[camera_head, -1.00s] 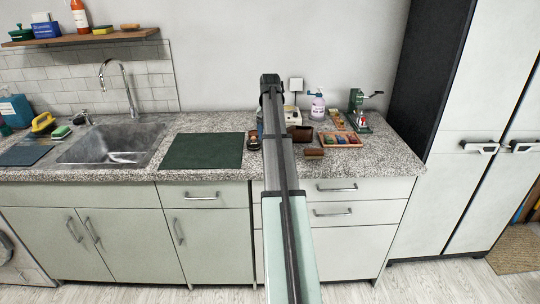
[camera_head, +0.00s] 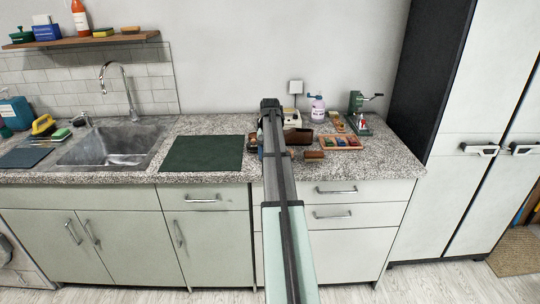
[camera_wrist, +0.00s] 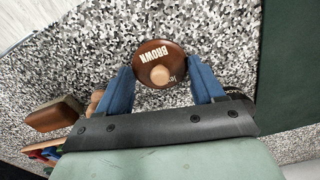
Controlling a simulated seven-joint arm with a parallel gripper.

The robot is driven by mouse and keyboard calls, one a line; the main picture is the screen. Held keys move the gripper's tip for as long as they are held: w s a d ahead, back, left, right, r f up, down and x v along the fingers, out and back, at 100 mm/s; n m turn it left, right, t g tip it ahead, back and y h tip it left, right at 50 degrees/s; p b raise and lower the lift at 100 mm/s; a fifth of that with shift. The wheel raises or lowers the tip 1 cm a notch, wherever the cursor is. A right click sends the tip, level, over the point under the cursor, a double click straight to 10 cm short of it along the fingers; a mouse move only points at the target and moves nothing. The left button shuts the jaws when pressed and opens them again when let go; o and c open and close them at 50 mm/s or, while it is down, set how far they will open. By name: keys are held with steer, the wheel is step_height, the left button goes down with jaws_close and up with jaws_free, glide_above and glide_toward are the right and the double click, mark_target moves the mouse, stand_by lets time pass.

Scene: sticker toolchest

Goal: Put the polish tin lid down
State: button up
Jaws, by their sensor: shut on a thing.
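The polish tin lid (camera_wrist: 160,66) is round and brown, with a pale knob in its middle and the word BROWN in white. It shows in the wrist view between the blue fingers of my gripper (camera_wrist: 161,72), which is shut on it. Speckled countertop lies below and around the lid; I cannot tell whether the lid touches it. In the head view my own arm hides the gripper and the lid. A dark round tin (camera_wrist: 239,95) is partly hidden behind the right finger in the wrist view.
The dark green mat (camera_head: 203,154) lies left of my arm. Right of it are a brown shoe (camera_head: 297,137), a brush (camera_head: 314,155), a compartment tray (camera_head: 341,142), a pump bottle (camera_head: 317,108) and a green machine (camera_head: 359,110). The brush also shows in the wrist view (camera_wrist: 54,114).

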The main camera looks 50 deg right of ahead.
steer(key=shift+f, duration=0.1)
steer(key=o, duration=1)
step_height(320, 180, up, 12)
stand_by(0.5)
